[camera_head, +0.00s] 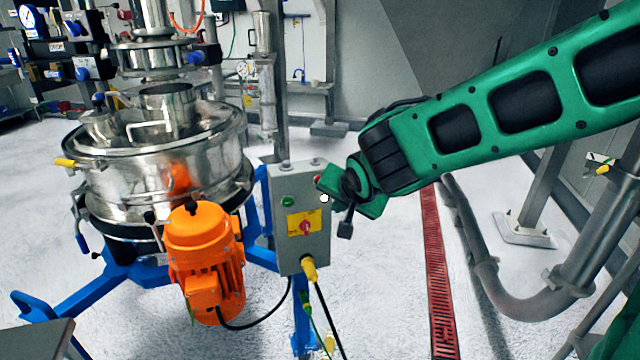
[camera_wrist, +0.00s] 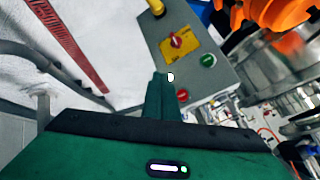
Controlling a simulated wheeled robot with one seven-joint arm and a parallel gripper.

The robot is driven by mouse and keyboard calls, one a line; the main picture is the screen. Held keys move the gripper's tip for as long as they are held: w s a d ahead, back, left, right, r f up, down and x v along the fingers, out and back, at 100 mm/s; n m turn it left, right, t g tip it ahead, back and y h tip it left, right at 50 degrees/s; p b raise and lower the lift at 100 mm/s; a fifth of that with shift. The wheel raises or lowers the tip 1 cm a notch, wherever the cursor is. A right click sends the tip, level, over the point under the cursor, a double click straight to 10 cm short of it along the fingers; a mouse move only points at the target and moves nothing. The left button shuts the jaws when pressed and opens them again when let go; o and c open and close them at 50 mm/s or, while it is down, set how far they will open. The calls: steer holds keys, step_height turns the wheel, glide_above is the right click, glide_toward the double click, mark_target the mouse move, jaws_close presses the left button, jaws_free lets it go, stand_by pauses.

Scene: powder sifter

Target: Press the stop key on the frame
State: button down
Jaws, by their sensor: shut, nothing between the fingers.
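The grey control box (camera_head: 288,240) stands on the blue frame beside the sifter. A red key (camera_head: 318,181) sits at its upper right, partly hidden by my gripper, and a green key (camera_head: 288,201) at its upper left. My gripper (camera_head: 324,186) is shut and empty, with its tips at the box's right edge by the red key. In the wrist view the closed fingers (camera_wrist: 162,82) point at the box face. The red key (camera_wrist: 182,94) shows just right of them, and the green key (camera_wrist: 208,60) farther right. I cannot tell whether the tips touch the box.
A yellow plate with a red rotary knob (camera_head: 305,227) is below the keys. A yellow cable plug (camera_head: 309,268) hangs under the box. The orange motor (camera_head: 205,255) and steel sifter (camera_head: 160,165) stand left. Pipes (camera_head: 490,270) run at the right; floor between is open.

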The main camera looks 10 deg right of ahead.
steer(key=shift+w, duration=0.15)
steer(key=w+a, duration=0.1)
steer(key=w, duration=0.7)
steer(key=shift+w+a, duration=0.15)
steer(key=shift+a, duration=0.25)
steer(key=shift+w, duration=0.1)
stand_by(2.0)
steer(key=shift+w+a, duration=0.1)
steer(key=shift+w, duration=0.15)
steer(key=shift+w+r, duration=0.1)
steer(key=shift+w, duration=0.3)
stand_by(0.7)
steer(key=shift+s, duration=0.85)
steer(key=shift+s+d, duration=0.2)
steer(key=shift+s, duration=0.6)
steer(key=shift+s+d, duration=0.2)
steer(key=shift+s, duration=0.65)
steer(key=shift+s+d, duration=0.2)
steer(key=shift+s, duration=0.6)
